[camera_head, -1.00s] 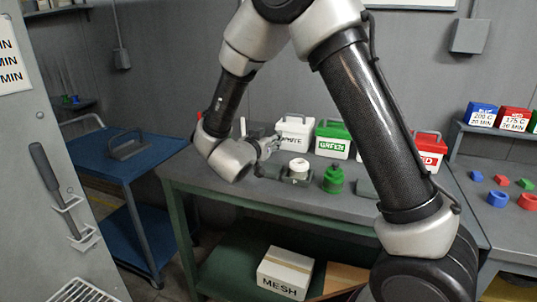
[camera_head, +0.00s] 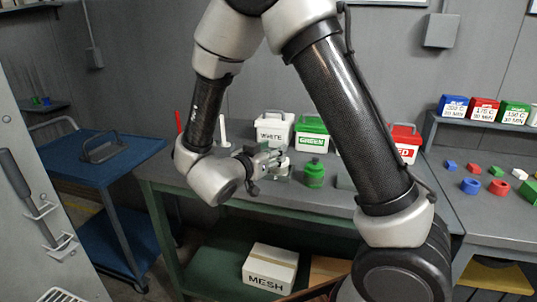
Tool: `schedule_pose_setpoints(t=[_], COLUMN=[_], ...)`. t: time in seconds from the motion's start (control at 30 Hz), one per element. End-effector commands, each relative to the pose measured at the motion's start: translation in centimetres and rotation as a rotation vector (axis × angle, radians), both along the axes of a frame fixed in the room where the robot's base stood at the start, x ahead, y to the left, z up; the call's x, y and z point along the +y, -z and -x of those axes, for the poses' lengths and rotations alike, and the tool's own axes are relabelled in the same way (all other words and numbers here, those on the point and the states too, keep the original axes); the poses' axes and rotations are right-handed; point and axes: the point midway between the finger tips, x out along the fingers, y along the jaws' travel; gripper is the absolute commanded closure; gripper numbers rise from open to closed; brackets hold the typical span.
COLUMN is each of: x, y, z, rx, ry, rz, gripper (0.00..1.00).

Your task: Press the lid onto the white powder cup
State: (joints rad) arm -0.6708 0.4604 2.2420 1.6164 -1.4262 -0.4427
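My gripper (camera_head: 279,162) is at the middle of the grey-green bench, at the end of my arm reaching in from the left. A small white piece (camera_head: 282,168) shows at its fingers. I cannot tell whether this is the white powder cup or its lid, nor whether the fingers are closed on it. My gripper hides most of that spot. A green powder cup (camera_head: 314,174) with a green top stands just to the right, apart from my gripper. The white bin (camera_head: 274,135), labelled WHITE, stands behind my gripper.
A green-lidded bin (camera_head: 313,143) and a red-lidded bin (camera_head: 405,146) stand along the back. My upper arm crosses the bench's right side. A MESH box (camera_head: 270,274) lies on the lower shelf. A blue cart (camera_head: 100,168) stands left.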

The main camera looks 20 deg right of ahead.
Motion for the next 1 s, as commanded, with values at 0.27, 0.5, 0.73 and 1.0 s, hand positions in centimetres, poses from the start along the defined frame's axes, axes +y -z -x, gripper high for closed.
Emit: schedule_pose_setpoints(t=[0.27, 0.5, 0.73, 1.0], x=[-1.3, -2.4, -3.4, -3.8], y=[0.3, 0.4, 0.7, 1.9], z=[-1.8, -3.3, -4.7, -5.2], rx=[0.001, 0.000, 0.001, 0.001], ry=[0.001, 0.000, 0.000, -0.001], rz=[0.001, 0.000, -0.001, 0.001], gripper=[0.66, 0.66, 0.66, 0.66])
